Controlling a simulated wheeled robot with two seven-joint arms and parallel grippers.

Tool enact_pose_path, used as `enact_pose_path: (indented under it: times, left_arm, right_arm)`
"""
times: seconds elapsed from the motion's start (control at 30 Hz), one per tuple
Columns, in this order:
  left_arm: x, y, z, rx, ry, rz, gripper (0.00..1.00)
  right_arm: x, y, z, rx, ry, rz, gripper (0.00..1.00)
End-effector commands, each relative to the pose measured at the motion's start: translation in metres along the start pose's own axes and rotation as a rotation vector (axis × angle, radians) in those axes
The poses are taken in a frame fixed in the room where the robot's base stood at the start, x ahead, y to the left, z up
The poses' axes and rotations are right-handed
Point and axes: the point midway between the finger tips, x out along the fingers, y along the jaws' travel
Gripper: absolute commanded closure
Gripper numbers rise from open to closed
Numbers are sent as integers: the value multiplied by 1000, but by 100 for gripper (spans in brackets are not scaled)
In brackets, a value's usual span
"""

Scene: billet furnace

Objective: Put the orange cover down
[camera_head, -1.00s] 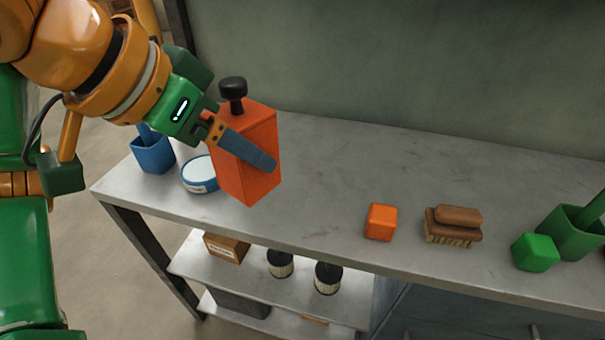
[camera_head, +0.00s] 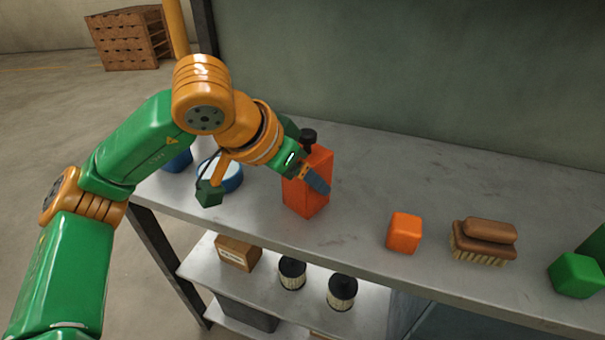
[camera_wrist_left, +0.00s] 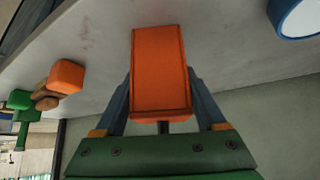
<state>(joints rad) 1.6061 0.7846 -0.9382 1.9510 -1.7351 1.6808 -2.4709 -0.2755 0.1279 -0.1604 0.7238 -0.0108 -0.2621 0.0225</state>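The orange cover (camera_head: 306,195) is a tall box with a black knob on top. It is upright at the left part of the grey table (camera_head: 350,165), its base at or very near the surface; I cannot tell if it touches. My left gripper (camera_head: 317,180) has its blue-grey fingers on either side of the cover. In the left wrist view the orange cover (camera_wrist_left: 160,75) sits between both fingers of the left gripper (camera_wrist_left: 162,105). What is under the cover is hidden. My right gripper is not in view.
A blue-rimmed white round dish (camera_head: 222,172) and a blue container (camera_head: 178,160) stand left of the cover. A lower shelf (camera_head: 315,283) holds filters and a box.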

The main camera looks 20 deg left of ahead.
Motion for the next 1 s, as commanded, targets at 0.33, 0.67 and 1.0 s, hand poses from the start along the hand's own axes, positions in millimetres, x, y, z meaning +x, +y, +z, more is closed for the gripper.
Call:
enact_pose_path:
  times: [0.33, 0.67, 1.0]
  left_arm:
    - [-2, 0, -1, 0, -1, 0, 0]
    - [-81, 0, -6, 0, 4, -2, 0]
    - [-124, 0, -2, 0, 0, -1, 0]
  right_arm:
    - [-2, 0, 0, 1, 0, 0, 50]
    - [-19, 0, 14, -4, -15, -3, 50]
    - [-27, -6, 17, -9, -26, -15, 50]
